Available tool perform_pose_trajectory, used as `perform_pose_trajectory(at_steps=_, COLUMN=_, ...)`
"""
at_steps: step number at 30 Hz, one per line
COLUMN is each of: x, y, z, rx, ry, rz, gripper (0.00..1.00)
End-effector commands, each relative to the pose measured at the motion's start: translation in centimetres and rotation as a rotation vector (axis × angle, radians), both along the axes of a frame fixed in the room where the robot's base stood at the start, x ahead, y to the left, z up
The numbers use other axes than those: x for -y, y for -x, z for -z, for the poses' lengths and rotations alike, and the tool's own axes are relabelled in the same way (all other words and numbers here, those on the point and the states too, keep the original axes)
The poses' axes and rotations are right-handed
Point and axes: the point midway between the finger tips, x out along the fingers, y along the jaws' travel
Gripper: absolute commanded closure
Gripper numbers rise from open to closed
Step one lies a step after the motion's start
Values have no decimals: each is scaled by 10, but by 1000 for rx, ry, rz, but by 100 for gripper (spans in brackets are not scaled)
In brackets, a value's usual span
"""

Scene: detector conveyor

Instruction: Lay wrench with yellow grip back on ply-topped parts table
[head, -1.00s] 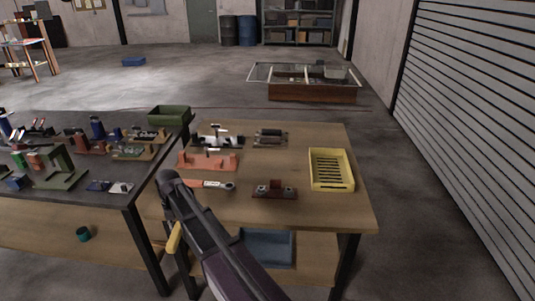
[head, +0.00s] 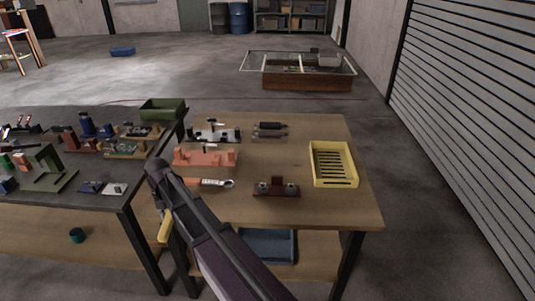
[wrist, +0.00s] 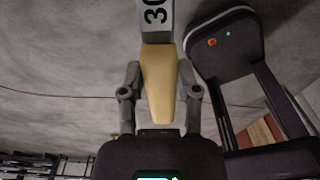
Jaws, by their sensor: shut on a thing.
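My gripper (wrist: 160,92) is shut on the yellow grip of the wrench (wrist: 158,80) in the wrist view, a finger on each side. A pale grey part marked "30" sticks out beyond the grip at the top edge. In the head view, a yellow end of the wrench (head: 165,226) shows beside my arm, near the front left of the ply-topped parts table (head: 330,211). My arm hides the gripper and the rest of the wrench there. Another wrench with an orange-red grip (head: 205,183) lies on that table.
The table holds an orange fixture (head: 205,156), a dark red fixture (head: 276,188), a dark clamp-like part (head: 270,131) and a yellow tray (head: 333,150). A dark-topped bench (head: 100,200) with several fixtures adjoins at left. The ply is bare at front right and around centre.

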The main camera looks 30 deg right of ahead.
Motion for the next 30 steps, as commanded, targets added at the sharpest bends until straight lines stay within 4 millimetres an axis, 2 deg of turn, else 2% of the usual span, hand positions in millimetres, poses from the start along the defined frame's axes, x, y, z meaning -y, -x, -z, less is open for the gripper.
perform_pose_trajectory(at_steps=8, x=10, y=0, z=1, rx=1, ry=2, rz=63, gripper=100)
perform_pose_trajectory(at_steps=14, x=27, y=3, z=5, rx=6, ry=9, rz=237, gripper=100)
perform_pose_trajectory(at_steps=30, x=99, y=16, z=20, rx=13, ry=16, rz=1041, gripper=100)
